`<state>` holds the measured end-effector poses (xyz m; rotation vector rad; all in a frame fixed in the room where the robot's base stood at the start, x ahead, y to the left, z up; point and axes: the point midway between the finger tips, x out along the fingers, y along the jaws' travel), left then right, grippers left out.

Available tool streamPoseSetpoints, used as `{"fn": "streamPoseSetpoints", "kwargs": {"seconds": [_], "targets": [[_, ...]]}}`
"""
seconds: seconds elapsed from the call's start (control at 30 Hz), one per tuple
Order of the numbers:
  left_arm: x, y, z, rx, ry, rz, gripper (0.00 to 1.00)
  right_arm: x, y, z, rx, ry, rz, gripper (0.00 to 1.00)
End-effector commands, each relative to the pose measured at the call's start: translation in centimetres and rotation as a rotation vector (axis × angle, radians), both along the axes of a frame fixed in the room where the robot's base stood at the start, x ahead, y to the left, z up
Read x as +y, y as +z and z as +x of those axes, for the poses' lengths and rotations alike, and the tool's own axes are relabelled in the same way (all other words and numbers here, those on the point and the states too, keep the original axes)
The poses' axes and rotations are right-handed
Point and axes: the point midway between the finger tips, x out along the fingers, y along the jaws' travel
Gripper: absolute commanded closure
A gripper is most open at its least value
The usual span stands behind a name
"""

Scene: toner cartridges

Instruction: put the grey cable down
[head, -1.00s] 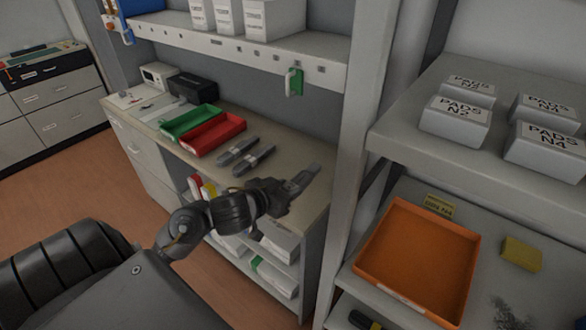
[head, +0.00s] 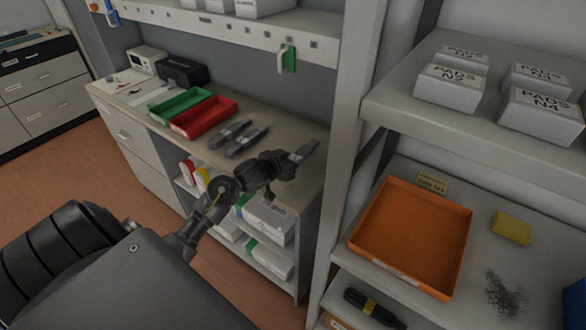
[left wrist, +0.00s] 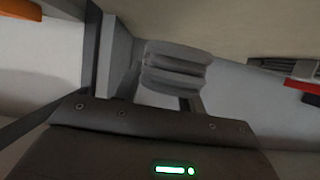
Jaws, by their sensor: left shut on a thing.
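My left gripper (head: 302,153) reaches in from the left in the head view and appears over the right end of the beige counter (head: 290,136). It is shut on the grey cable (left wrist: 178,68), which shows in the left wrist view as a ribbed, folded grey bundle between the fingers. In the head view the cable is hard to tell from the grey fingers. The height of the gripper above the counter is hard to judge. My right gripper is not in view.
Two dark grey cartridges (head: 246,142) lie on the counter left of the gripper, beside red (head: 206,118) and green (head: 180,106) trays. A shelf post (head: 350,130) stands close on the right. An orange tray (head: 412,236) and yellow block (head: 511,228) are on the right shelf.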

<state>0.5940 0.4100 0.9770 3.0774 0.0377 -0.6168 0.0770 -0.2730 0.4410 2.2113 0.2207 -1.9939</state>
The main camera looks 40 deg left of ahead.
Motion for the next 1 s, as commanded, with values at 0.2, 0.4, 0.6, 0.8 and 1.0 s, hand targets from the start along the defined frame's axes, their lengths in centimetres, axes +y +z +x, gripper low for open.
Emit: {"fn": "streamPoseSetpoints", "kwargs": {"seconds": [0.2, 0.4, 0.6, 0.8, 1.0], "targets": [[0.1, -0.5, 0.4, -0.001, -0.001, -0.002, 0.88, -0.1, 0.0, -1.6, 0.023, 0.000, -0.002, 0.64], [0.2, -3.1, 0.6, 0.003, -0.001, -0.001, 0.88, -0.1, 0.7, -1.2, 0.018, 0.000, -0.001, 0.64], [0.2, -3.9, 0.7, -0.001, -0.001, 0.001, 0.88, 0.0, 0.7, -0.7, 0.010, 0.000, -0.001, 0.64], [0.2, -4.0, 0.7, -0.001, -0.001, 0.001, 0.88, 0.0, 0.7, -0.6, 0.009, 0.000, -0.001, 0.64], [0.2, -4.2, 0.7, 0.000, -0.001, 0.001, 0.43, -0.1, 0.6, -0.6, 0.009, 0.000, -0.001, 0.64]]}}
